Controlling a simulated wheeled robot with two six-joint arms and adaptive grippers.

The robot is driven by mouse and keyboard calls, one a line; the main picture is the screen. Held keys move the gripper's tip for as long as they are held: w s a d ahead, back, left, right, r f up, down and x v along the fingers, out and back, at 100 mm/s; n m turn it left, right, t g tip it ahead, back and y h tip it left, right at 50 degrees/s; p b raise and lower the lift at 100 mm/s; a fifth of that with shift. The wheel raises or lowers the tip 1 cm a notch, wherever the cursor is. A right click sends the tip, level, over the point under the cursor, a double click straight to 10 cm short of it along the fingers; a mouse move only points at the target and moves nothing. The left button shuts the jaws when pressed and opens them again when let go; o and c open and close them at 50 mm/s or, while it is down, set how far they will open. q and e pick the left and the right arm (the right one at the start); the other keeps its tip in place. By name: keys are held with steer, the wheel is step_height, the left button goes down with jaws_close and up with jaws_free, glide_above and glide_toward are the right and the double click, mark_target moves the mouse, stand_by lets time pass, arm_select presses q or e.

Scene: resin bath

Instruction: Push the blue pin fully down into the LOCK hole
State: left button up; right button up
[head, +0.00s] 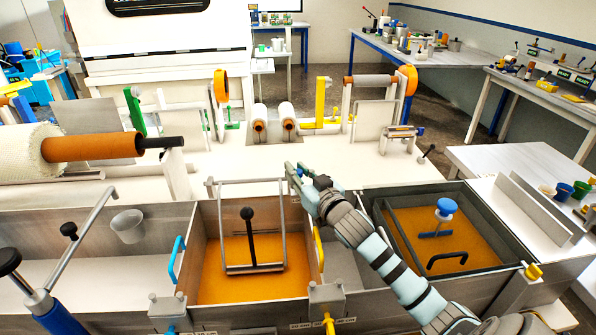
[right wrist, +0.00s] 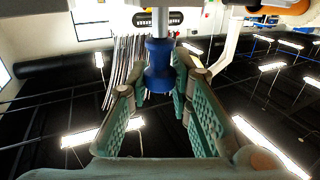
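My right gripper (head: 296,174) reaches in from the lower right and ends near the far wall of the tank in the head view. In the right wrist view, a blue pin (right wrist: 158,65) with a flared end shows between the two green fingers (right wrist: 160,95). The fingers stand apart on either side of it, with narrow gaps that seem to show near the tips. In the head view, the gripper mostly covers that spot, so the pin is hard to pick out there. I cannot make out the LOCK hole or how deep the pin sits. My left gripper is out of view.
An orange bath with a wire frame and black knob (head: 249,235) lies left of my right arm. Another orange bath (head: 468,244), with a blue-knobbed tool (head: 442,212), lies right. A yellow handle (head: 319,250) stands close by. Two white rolls (head: 272,121) stand behind the gripper.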

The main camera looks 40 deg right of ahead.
steer(key=o, duration=0.5)
steer(key=shift+c, duration=0.2)
steer(key=s+a, duration=0.1)
steer(key=s, duration=1.1)
steer(key=shift+a, duration=0.15)
